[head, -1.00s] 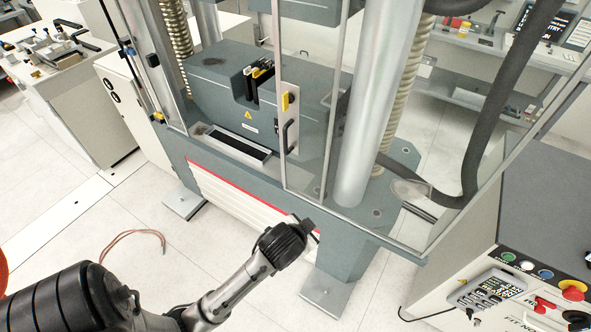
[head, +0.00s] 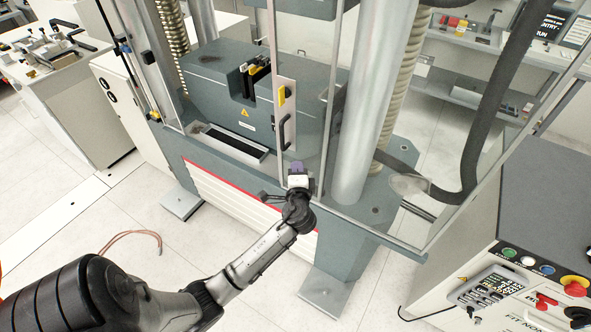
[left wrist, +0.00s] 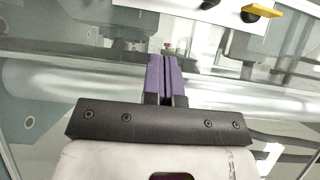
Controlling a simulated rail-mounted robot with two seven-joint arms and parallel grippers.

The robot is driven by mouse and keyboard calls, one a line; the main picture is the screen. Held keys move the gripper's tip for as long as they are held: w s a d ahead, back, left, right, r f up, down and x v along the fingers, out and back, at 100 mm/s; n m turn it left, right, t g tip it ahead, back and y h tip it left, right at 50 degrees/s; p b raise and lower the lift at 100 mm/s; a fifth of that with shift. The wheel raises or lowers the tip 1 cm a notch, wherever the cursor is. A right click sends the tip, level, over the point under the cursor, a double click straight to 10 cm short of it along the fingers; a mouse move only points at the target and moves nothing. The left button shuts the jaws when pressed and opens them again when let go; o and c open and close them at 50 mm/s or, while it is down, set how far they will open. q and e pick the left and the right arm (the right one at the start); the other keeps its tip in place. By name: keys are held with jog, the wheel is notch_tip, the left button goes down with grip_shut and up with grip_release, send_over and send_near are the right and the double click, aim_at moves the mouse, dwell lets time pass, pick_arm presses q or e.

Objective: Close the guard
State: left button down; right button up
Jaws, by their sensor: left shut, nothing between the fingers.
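The guard (head: 327,150) is a clear panel in a pale metal frame at the front of the grey testing machine. Its left edge carries a pale plate with a yellow latch (head: 281,95) and a black upright handle (head: 285,131). That edge stands apart from the frame's left post, so the bay between them is uncovered. My left gripper (head: 297,167) is shut and empty, just below the handle and near the guard's lower edge. In the left wrist view its purple fingers (left wrist: 166,78) are together, with the yellow latch (left wrist: 263,11) at the top right. My right gripper is out of view.
A thick metal column (head: 372,110) stands behind the guard. A control console (head: 520,275) with buttons and a red stop knob is at the lower right. A bench (head: 55,85) stands at the far left.

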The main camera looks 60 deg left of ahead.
aim_at(286, 147)
pick_arm(q)
jog(key=a, duration=0.3)
jog(key=w+a+p, duration=0.1)
jog(key=a, duration=0.2)
jog(key=w+a+p, duration=0.1)
jog(key=a, duration=0.2)
jog(key=shift+w+a, duration=0.2)
